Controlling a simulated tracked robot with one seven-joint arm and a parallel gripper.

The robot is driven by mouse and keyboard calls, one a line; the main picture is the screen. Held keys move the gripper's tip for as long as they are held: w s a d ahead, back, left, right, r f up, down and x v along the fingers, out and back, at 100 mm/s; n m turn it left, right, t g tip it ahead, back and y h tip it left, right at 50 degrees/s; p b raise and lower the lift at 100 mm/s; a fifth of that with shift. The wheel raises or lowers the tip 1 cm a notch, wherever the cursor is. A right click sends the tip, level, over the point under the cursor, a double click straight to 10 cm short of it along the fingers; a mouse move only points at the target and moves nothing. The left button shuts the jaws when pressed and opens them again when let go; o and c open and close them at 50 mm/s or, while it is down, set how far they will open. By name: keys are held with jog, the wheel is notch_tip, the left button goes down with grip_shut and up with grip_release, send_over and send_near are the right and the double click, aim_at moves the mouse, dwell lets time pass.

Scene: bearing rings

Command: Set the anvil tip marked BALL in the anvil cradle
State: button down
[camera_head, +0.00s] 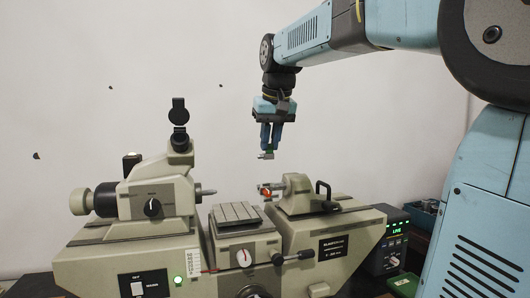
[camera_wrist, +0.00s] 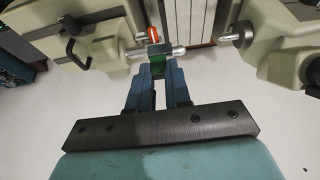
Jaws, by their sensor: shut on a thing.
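My gripper (camera_head: 270,150) hangs pointing down above the bench machine, its fingers shut on a small part with a green body and a silver metal end, the anvil tip (camera_head: 266,156). In the wrist view the green and silver anvil tip (camera_wrist: 178,51) lies crosswise at the fingertips of my gripper (camera_wrist: 158,72). Its BALL marking cannot be read. The tailstock (camera_head: 297,195), on the machine's right side, has an orange-red piece (camera_head: 265,190) at its left end. The held tip is above this piece and apart from it. The anvil cradle cannot be made out clearly.
The headstock (camera_head: 160,192) with its eyepiece stands at left, its spindle (camera_head: 206,192) pointing right. A grooved table (camera_head: 236,214) lies between headstock and tailstock. A black handle (camera_head: 323,190) rises by the tailstock. A display box (camera_head: 386,242) stands at right. The air around my gripper is clear.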

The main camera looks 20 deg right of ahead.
jog(key=w+d+f, duration=0.2)
jog(key=w+f, duration=0.3)
jog(key=w, duration=0.5)
jog(key=shift+a+f, duration=0.2)
jog(key=shift+f, duration=2.6)
jog(key=shift+f, duration=0.35)
jog(key=c, duration=1)
grip_release()
jog(key=shift+r, duration=0.1)
jog(key=shift+r, duration=4.2)
